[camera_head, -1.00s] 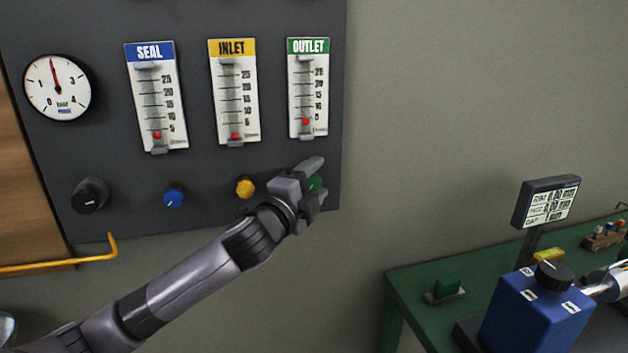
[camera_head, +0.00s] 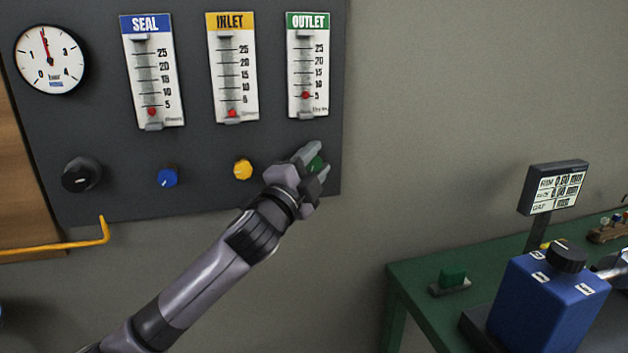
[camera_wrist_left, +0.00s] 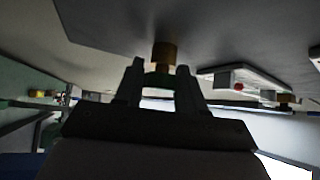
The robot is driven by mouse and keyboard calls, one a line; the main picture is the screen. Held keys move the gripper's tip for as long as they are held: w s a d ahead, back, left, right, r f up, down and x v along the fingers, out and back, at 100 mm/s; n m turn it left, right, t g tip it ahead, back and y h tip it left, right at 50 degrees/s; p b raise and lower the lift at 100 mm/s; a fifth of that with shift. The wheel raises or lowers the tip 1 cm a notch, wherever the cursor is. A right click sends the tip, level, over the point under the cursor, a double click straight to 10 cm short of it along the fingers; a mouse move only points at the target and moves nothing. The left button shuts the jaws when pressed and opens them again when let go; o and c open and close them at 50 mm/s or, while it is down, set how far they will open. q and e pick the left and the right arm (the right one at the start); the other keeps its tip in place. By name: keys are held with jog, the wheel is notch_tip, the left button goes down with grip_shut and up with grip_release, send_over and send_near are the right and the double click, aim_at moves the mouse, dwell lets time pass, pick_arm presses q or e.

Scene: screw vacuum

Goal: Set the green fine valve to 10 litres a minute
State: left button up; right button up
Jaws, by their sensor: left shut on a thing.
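The green knob (camera_head: 316,163) sits low on the dark panel, below the green-topped OUTLET flow gauge (camera_head: 307,70). My left gripper (camera_head: 315,163) is shut on this knob, one finger above and one below it, hiding part of it. Any pointer mark on the knob is hidden. The red float (camera_head: 306,95) in the OUTLET gauge stands at about the 5 mark. In the left wrist view, the two fingers (camera_wrist_left: 159,84) stand either side of the green knob (camera_wrist_left: 158,82), with a brass stem behind it. My right gripper is not in view.
The yellow knob (camera_head: 242,169), blue knob (camera_head: 167,177) and black knob (camera_head: 81,174) are left of my gripper. The INLET (camera_head: 233,75) and SEAL (camera_head: 151,75) gauges hang above. A green bench (camera_head: 410,275) with a blue box (camera_head: 540,305) stands at lower right.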

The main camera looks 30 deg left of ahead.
pick_arm(q)
jog(key=n+t+y+b, duration=0.1)
jog(key=n+y+b, duration=0.1)
jog(key=n+b, duration=0.1)
jog(key=f+n+t+y+b, duration=0.1)
jog(key=n+y+b, duration=0.1)
jog(key=b, duration=0.4)
jog(key=shift+n, duration=0.4)
jog(key=n+y+b, duration=0.3)
jog(key=n+b, duration=0.1)
jog(key=b, duration=0.1)
jog(key=shift+r+t, duration=0.1)
jog(key=shift+t, duration=0.3)
jog(key=shift+r+n+y+b, duration=0.1)
jog(key=shift+n+y+b, duration=0.75)
jog(key=shift+b, duration=0.25)
jog(key=shift+r+n+y+b, duration=0.25)
jog(key=shift+n+y+b, duration=0.5)
jog(key=shift+b, duration=0.05)
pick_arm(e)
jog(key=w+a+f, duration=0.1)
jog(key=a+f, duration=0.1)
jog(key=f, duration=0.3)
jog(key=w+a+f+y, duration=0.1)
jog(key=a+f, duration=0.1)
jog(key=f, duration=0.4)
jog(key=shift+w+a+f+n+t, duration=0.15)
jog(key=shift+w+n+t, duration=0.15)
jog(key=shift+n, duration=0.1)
